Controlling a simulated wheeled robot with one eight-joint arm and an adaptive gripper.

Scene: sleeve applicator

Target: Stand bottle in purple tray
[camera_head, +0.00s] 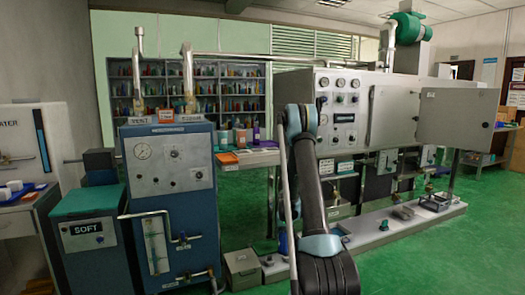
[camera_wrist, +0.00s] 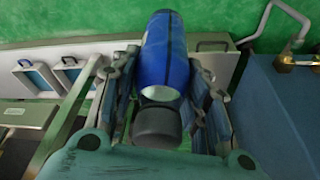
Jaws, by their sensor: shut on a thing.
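A blue bottle (camera_wrist: 165,60) with a dark grey cap (camera_wrist: 157,126) is in the wrist view. My gripper (camera_wrist: 165,72) is shut on it, with a finger on each side of its body. The cap end points toward the wrist camera, and the bottle's far end shows against the green floor. In the head view my arm crosses the middle, and I cannot make out the gripper or bottle. A small purple patch (camera_head: 265,144) lies on the small table in the head view; I cannot tell whether it is the purple tray.
The small table (camera_head: 250,157) bears an orange tray (camera_head: 228,158) and a purple upright item (camera_head: 256,134). A blue cabinet (camera_head: 170,215) stands left of it, a grey panel machine (camera_head: 340,110) right. The wrist view shows a blue surface (camera_wrist: 275,110) close at right. Green floor is open at front right.

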